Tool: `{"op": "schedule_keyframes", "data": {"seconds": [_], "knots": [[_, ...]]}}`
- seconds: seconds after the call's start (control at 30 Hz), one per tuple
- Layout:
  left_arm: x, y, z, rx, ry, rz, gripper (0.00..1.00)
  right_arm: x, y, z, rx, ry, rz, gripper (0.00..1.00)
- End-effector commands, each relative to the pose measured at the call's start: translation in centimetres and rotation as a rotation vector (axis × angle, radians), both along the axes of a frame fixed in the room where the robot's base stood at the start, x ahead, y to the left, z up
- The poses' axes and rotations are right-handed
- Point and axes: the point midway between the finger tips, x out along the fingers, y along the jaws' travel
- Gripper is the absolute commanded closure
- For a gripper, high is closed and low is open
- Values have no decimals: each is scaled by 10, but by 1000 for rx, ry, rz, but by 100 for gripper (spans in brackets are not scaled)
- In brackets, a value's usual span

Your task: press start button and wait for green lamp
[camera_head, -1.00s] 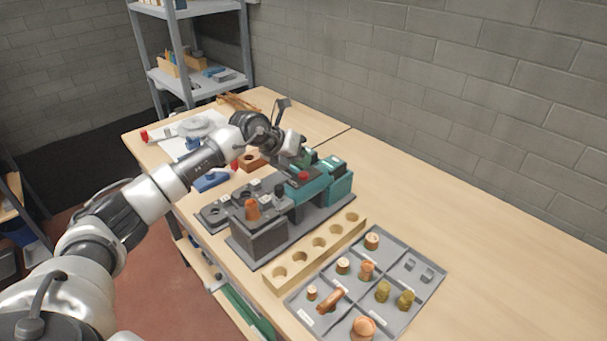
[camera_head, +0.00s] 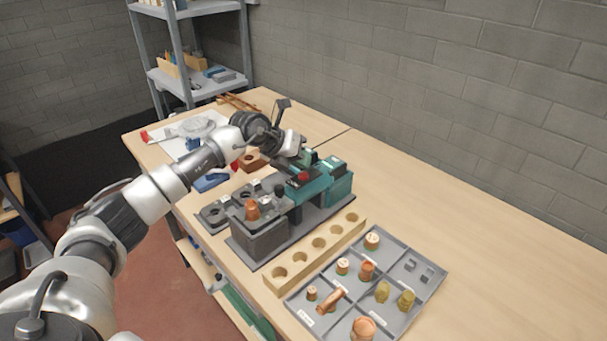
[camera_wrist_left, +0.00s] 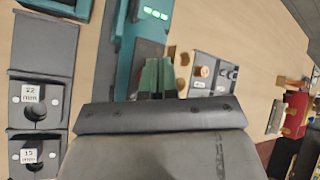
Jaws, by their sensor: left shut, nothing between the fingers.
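The teal machine (camera_head: 338,183) stands on a grey base on the table, with a red round part (camera_head: 303,176) on its top. In the left wrist view the machine (camera_wrist_left: 125,45) is at the upper left, with small bright green lit segments (camera_wrist_left: 155,12) on its top edge. I cannot make out the start button. My left gripper (camera_head: 301,160) is over the back of the machine, pointing down. In the left wrist view its green fingers (camera_wrist_left: 156,76) are together and empty, beside the machine body; whether they touch it is unclear. My right gripper is out of view.
A grey block (camera_head: 262,238) with an orange fitting (camera_head: 252,210) stands in front of the machine. A wooden strip with holes (camera_head: 318,252) and a grey tray (camera_head: 425,290) of copper and brass fittings lie to the right. The table's right side is clear.

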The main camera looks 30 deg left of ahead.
Motion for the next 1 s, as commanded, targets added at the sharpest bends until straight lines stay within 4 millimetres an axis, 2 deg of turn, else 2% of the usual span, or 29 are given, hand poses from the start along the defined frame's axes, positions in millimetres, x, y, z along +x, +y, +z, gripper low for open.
{"op": "schedule_keyframes", "data": {"seconds": [1.0], "knots": [[0, 0, -8, 0, 0, 0, 100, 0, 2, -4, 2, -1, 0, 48]]}}
